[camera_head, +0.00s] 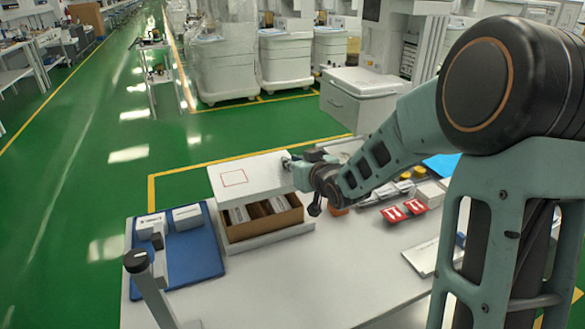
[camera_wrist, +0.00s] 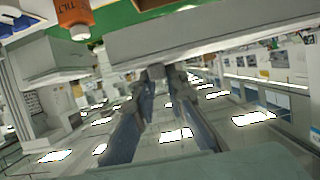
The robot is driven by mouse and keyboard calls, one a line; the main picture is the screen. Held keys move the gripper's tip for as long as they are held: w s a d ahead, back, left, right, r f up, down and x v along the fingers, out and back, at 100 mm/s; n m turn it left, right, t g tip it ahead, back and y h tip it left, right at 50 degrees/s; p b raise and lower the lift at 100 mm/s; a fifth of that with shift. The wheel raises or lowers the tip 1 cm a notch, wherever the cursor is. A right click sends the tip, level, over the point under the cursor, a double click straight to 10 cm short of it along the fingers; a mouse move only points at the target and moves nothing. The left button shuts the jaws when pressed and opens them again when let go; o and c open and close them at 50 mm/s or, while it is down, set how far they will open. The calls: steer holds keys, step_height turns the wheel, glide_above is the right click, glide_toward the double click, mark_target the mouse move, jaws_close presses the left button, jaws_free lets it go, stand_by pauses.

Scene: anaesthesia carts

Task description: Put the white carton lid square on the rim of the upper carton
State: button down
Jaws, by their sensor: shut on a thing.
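The white carton lid (camera_head: 240,177) has a red square outline on its top. My gripper (camera_head: 289,164) is shut on its right edge. The lid is above the back part of the upper carton (camera_head: 268,227), apparently a little tilted, with the carton's front part uncovered. The carton is brown, open-topped, and holds white packs. The lid hides its back rim, so I cannot tell whether they touch there. In the wrist view the lid (camera_wrist: 215,32) is a grey-white slab across the top, at the tips of my gripper (camera_wrist: 157,73).
The upper carton stands on a white base (camera_head: 270,241). A blue tray (camera_head: 202,262) with white boxes is at left. Red-and-white packs (camera_head: 405,211) lie at right. An orange item (camera_head: 338,209) is below my wrist; an orange bottle (camera_wrist: 75,14) shows in the wrist view.

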stand_by(0.3)
step_height(320, 180, down, 8)
steer(key=b, duration=0.7)
steer(key=shift+f+b, duration=0.25)
steer(key=shift+b, duration=0.05)
steer(key=shift+f, duration=0.25)
steer(key=c, duration=1.8)
jaws_free()
steer(key=shift+c, duration=0.2)
steer(key=shift+s+d, duration=0.1)
steer(key=shift+s, duration=0.05)
steer(key=v, duration=1.1)
steer(key=shift+s+d+r, duration=0.15)
steer(key=shift+s+d, duration=0.05)
steer(key=shift+s, duration=0.1)
steer(key=shift+r, duration=0.1)
